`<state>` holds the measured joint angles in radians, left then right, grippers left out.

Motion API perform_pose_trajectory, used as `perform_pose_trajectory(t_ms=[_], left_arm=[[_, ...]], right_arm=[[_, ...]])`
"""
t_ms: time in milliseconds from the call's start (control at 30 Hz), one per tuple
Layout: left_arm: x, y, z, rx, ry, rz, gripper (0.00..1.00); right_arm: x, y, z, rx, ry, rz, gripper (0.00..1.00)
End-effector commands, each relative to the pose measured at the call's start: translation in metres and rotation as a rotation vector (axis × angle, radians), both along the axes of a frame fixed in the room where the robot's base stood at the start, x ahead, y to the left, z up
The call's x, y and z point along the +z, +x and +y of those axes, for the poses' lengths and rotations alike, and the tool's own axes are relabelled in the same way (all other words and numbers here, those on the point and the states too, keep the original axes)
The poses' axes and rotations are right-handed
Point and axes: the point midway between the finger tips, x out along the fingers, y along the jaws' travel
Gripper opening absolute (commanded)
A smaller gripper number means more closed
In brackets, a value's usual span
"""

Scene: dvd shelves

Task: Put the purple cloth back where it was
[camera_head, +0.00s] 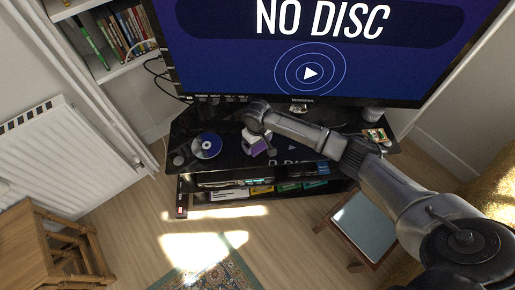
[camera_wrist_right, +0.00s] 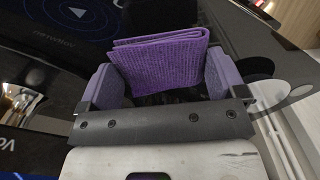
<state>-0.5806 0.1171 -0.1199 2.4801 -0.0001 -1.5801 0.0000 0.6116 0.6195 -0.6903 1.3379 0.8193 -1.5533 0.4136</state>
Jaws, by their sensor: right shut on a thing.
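The folded purple cloth (camera_wrist_right: 160,58) sits between the two purple-padded fingers of my right gripper (camera_wrist_right: 163,78) in the right wrist view. The gripper is shut on it, and the fold stands up above the fingers. In the head view my right gripper (camera_head: 258,146) is over the middle of the black glass TV stand (camera_head: 183,130), below the TV. There the cloth is mostly hidden by the gripper and wrist. I cannot tell whether the cloth touches the glass. My left gripper is in neither view.
A blue and white disc (camera_head: 207,146) lies on the stand to the left of my gripper. The large TV (camera_head: 215,60) reads "NO DISC". Cases (camera_head: 262,189) fill the shelf below. A small card-like item (camera_head: 374,135) lies at the stand's right end.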

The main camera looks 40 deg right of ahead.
Motion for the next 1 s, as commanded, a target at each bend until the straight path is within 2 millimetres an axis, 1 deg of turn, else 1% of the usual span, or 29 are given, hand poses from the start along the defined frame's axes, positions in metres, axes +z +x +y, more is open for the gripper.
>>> perform_pose_trajectory(t_ms=[300, 767, 800, 867, 1000], left_arm=[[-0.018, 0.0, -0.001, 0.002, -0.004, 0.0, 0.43], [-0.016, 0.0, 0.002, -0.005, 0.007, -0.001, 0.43], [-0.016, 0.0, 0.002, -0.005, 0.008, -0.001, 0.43], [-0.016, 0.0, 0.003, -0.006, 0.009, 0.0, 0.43], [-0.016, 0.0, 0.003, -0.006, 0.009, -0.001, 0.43]], right_arm=[[-0.037, -0.001, 0.0, 0.0, -0.001, 0.002, 0.71], [-0.042, -0.001, 0.0, 0.0, 0.0, 0.001, 0.71], [-0.041, -0.001, -0.001, 0.0, -0.001, 0.0, 0.94], [-0.041, -0.001, -0.001, 0.0, -0.001, 0.0, 0.99], [-0.041, -0.001, -0.001, 0.0, -0.001, 0.0, 1.0]])
